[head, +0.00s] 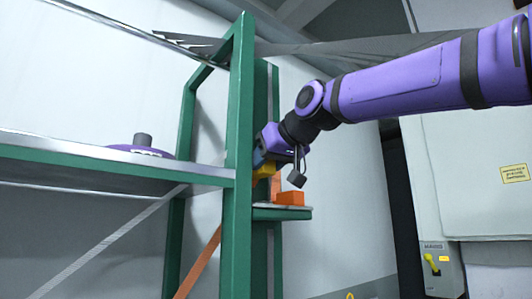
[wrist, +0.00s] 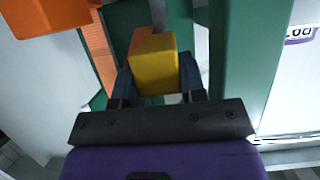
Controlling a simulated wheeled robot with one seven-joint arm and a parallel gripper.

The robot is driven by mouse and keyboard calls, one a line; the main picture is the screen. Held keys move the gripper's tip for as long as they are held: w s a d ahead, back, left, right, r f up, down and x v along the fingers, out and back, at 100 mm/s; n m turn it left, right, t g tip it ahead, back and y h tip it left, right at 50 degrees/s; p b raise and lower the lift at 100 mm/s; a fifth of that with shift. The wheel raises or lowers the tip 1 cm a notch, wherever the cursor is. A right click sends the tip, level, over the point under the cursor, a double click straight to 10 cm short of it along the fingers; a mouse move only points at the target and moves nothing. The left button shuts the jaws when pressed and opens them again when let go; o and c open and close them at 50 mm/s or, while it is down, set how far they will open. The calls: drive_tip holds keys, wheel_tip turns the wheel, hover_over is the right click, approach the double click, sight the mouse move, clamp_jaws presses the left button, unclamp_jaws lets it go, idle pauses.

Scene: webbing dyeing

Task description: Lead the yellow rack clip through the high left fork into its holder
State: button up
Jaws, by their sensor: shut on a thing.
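The yellow rack clip (head: 266,170) is a small yellow block beside the green rack post, mostly covered by my gripper in the head view. In the wrist view the clip (wrist: 154,64) sits between the two dark fingers of my gripper (wrist: 158,75), which is shut on it. An orange piece (head: 290,198) stands on a small side shelf (head: 282,213), below and right of the clip. An orange block (wrist: 45,15) also shows at the upper left of the wrist view. I cannot make out which part is the high left fork or the holder.
The green rack post (head: 241,110) stands close at the left of my gripper. A long shelf (head: 100,155) carries a purple disc (head: 138,152). An orange strip (head: 200,264) slants below it. A grey cabinet (head: 470,175) stands at the right.

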drive_tip(key=shift+f, duration=2.95)
drive_tip(key=o, duration=1.1)
drive_tip(key=shift+s, duration=0.15)
drive_tip(key=v, duration=1)
drive_tip(key=shift+s+d, duration=0.15)
drive_tip(key=shift+r, duration=0.1)
